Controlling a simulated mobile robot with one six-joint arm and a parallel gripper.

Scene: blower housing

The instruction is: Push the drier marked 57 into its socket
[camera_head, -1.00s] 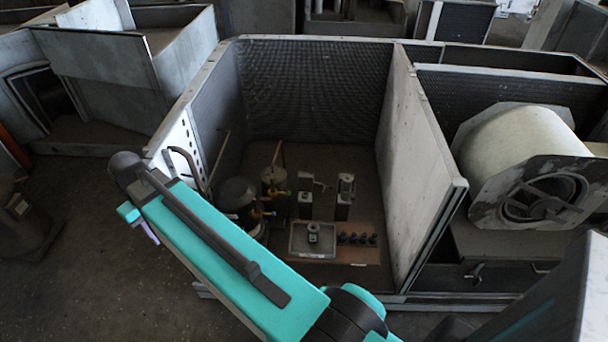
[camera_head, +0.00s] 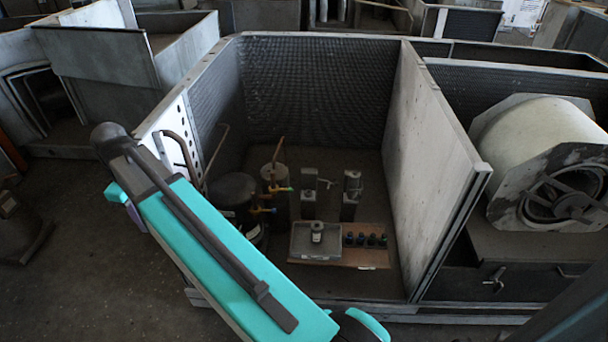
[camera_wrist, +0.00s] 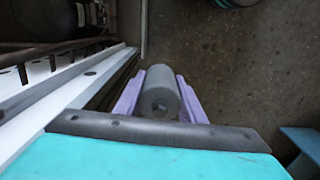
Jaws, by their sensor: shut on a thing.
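In the wrist view, a plain dark grey cylinder (camera_wrist: 162,94) lies between the purple fingers of my gripper (camera_wrist: 160,92), which is shut on it. One round end faces the camera. No number can be read, so I cannot tell whether it is the drier marked 57. In the head view, only a bit of my purple gripper (camera_head: 136,218) shows behind my arm, outside the housing's left wall. Two upright grey units with fittings (camera_head: 308,192) (camera_head: 351,195) stand on the housing floor. I cannot make out which part is the socket.
The open housing (camera_head: 442,150) has high walls. Inside are a metal tray (camera_head: 300,252) with a small cylinder (camera_head: 317,231), a brown board (camera_head: 375,259) with several dark caps, a dark compressor (camera_head: 235,192) and pipes. A blower drum (camera_head: 535,135) stands right.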

